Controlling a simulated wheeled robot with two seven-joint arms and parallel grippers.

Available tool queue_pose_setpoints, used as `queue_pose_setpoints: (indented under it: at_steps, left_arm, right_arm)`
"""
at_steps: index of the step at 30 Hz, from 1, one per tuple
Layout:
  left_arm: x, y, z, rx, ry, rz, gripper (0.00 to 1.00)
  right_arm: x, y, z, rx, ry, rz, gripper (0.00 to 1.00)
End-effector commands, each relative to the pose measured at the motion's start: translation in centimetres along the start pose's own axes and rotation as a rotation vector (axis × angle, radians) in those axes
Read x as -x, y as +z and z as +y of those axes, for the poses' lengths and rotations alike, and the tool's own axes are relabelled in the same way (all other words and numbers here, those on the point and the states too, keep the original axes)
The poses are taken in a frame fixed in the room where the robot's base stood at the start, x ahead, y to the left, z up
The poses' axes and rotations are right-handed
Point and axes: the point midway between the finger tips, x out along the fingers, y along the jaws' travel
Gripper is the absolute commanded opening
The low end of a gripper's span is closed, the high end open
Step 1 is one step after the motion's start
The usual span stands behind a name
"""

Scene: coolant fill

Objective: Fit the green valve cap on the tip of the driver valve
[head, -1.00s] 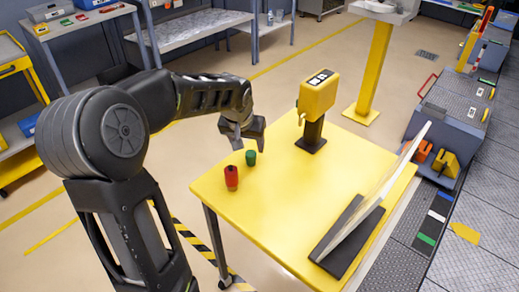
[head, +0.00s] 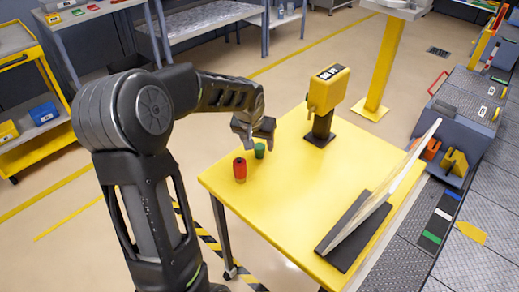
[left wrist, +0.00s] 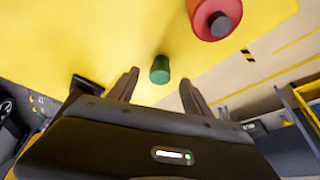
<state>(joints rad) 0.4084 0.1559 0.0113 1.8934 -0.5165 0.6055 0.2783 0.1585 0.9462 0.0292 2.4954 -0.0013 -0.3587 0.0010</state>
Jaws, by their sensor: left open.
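The small green valve cap (head: 259,151) stands on the yellow table near its left edge. My left gripper (head: 254,135) is open and empty just above and behind it in the head view. In the left wrist view the green cap (left wrist: 160,70) shows between the two spread fingers of my left gripper (left wrist: 159,77), apart from both. I cannot make out which part is the driver valve. My right gripper is out of view.
A yellow unit with a display (head: 327,88) stands on a black post at the table's back. A tilted pale panel (head: 385,195) on a dark base occupies the right side. The middle of the yellow table (head: 300,190) is clear.

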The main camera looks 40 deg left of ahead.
Motion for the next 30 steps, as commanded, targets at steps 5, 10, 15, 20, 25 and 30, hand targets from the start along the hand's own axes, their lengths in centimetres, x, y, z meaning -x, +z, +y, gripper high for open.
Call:
queue_pose_setpoints:
  at_steps: [5, 10, 15, 20, 25, 30]
  left_arm:
    - [-2.8, 0.1, 0.0, -0.001, 0.000, -0.005, 0.58]
    - [-3.9, 0.0, 0.0, 0.000, 0.000, 0.000, 0.58]
    - [-3.9, 0.0, 0.0, 0.000, 0.000, 0.000, 0.58]
    - [-3.9, 0.0, 0.0, 0.000, 0.000, 0.000, 0.58]
    - [-3.8, 0.0, 0.0, 0.000, 0.000, 0.000, 0.58]
    - [-3.8, 0.0, 0.0, 0.000, 0.000, 0.000, 0.49]
  right_arm:
    - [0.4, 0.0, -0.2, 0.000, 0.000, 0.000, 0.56]
    - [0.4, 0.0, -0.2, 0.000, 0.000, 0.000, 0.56]
    - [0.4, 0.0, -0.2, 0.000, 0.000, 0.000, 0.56]
    - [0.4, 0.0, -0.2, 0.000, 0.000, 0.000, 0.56]
    - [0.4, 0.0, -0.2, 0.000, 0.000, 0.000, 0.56]
    - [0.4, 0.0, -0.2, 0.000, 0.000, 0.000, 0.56]
